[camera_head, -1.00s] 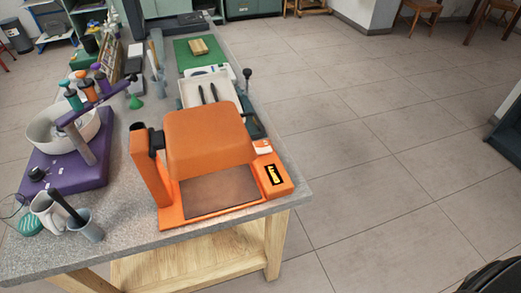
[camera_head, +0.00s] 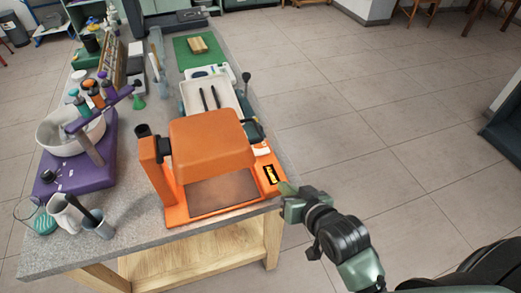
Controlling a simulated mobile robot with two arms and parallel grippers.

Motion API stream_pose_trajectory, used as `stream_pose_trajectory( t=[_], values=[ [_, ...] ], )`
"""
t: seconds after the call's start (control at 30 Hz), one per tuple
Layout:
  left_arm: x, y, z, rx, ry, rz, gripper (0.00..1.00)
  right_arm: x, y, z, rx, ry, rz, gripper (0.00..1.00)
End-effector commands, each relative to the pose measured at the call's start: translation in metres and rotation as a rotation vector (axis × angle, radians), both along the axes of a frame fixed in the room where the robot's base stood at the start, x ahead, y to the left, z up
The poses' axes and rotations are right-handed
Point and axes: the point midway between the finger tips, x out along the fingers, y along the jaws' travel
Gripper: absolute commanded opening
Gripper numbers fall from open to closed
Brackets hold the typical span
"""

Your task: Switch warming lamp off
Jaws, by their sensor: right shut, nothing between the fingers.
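The orange warming lamp (camera_head: 212,143) stands at the near right corner of the grey counter, its hood over a brown plate (camera_head: 222,188). On the right side of its base are a black label with yellow marking (camera_head: 271,175) and a whitish switch (camera_head: 262,149) behind it. My right gripper (camera_head: 287,188) is shut and empty, just right of the base near the label. I cannot tell whether it touches the lamp. My left gripper is not in view.
A purple stand mixer (camera_head: 84,172) with a white bowl is left of the lamp. Cups and a mug (camera_head: 67,214) stand at the near left. A white tray (camera_head: 208,97) with two dark handles is behind the lamp. The floor (camera_head: 400,150) to the right is open.

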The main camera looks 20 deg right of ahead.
Motion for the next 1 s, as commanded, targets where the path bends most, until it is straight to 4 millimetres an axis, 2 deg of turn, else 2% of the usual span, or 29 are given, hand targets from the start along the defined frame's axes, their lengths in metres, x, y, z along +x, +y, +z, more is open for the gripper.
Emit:
stream_pose_trajectory(
  t=[0.1,0.3,0.77,0.87,1.0],
  values=[
    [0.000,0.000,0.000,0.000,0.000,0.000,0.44,0.021,-0.001,0.025,0.071,-0.126,-0.029,0.00],
    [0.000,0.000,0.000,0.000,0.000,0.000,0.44,0.038,-0.003,0.053,0.150,-0.259,-0.053,0.00],
    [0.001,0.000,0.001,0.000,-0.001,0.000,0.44,0.045,-0.002,0.055,0.158,-0.273,-0.054,0.00],
    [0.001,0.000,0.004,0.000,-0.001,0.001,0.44,0.057,-0.001,0.053,0.158,-0.274,-0.055,0.00],
    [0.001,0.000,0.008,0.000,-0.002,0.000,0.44,0.084,0.003,0.048,0.158,-0.274,-0.053,0.00]
  ],
)
